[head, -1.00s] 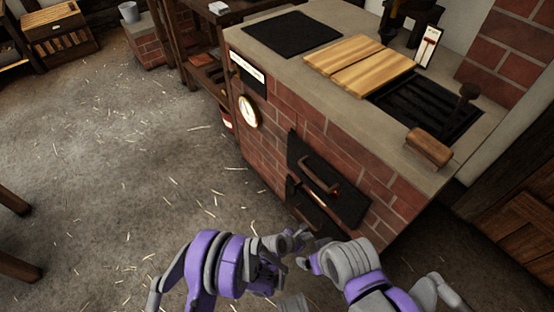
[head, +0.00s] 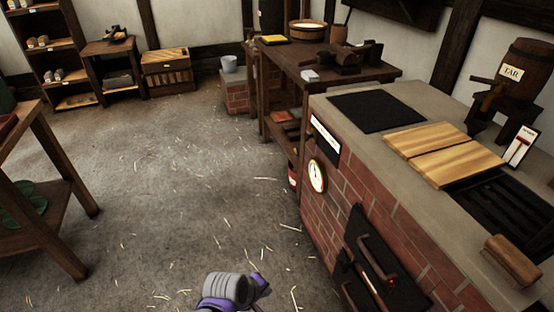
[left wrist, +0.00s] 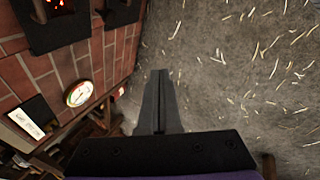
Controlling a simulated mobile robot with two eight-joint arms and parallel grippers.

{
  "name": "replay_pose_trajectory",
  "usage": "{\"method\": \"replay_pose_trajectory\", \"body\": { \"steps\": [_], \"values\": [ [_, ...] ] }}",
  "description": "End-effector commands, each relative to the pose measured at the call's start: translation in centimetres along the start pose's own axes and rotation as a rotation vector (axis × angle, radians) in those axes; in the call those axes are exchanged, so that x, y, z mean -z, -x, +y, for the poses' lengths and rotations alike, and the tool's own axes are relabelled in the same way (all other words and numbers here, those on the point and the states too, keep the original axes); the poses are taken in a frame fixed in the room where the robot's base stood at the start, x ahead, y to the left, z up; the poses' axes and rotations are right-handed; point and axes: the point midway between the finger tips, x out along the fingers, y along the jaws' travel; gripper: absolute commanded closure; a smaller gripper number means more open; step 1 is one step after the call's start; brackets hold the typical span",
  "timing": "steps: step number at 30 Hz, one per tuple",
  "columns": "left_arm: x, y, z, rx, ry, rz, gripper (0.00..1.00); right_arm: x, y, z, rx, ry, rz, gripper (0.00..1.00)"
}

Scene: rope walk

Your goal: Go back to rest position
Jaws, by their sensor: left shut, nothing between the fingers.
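My left gripper (left wrist: 160,74) shows in the left wrist view. Its two dark fingers are together with nothing between them, above the straw-strewn floor and beside the brick stove. In the head view only a grey and purple part of my arm shows at the bottom edge, and the fingers cannot be made out there. My right gripper is not in view.
The brick stove (head: 338,185) stands at the right, with wooden boards (head: 445,150) and a dark grate on top. A tar barrel (head: 525,75) stands behind it. A workbench (head: 300,72) is beyond. A table (head: 38,150) is at left. The middle floor is clear.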

Motion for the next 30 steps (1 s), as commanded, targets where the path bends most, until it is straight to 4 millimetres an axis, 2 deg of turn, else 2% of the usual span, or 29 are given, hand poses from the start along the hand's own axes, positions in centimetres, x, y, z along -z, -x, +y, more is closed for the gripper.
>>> {"method": "replay_pose_trajectory", "body": {
  "steps": [1, 3, 9, 15, 20, 21, 30],
  "values": [
    [0.5, 2.1, -1.6, 0.021, -0.074, 0.024, 1.00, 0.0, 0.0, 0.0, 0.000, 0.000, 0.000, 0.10],
    [1.0, 4.5, -3.6, 0.053, -0.189, 0.051, 1.00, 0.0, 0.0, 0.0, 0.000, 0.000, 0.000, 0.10],
    [1.1, 9.9, -9.3, 0.154, -0.488, 0.098, 1.00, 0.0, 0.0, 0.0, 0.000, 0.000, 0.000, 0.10],
    [0.6, 12.8, -13.7, 0.239, -0.699, 0.111, 1.00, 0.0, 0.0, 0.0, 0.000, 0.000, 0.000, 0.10],
    [-0.1, 14.4, -16.8, 0.302, -0.840, 0.107, 1.00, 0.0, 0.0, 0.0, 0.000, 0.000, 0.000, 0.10],
    [-0.1, 15.8, -16.1, 0.299, -0.844, 0.109, 1.00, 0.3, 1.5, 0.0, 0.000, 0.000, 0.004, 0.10],
    [-0.1, 23.7, -12.1, 0.283, -0.845, 0.138, 1.00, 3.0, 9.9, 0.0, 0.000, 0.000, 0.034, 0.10]
  ]
}}
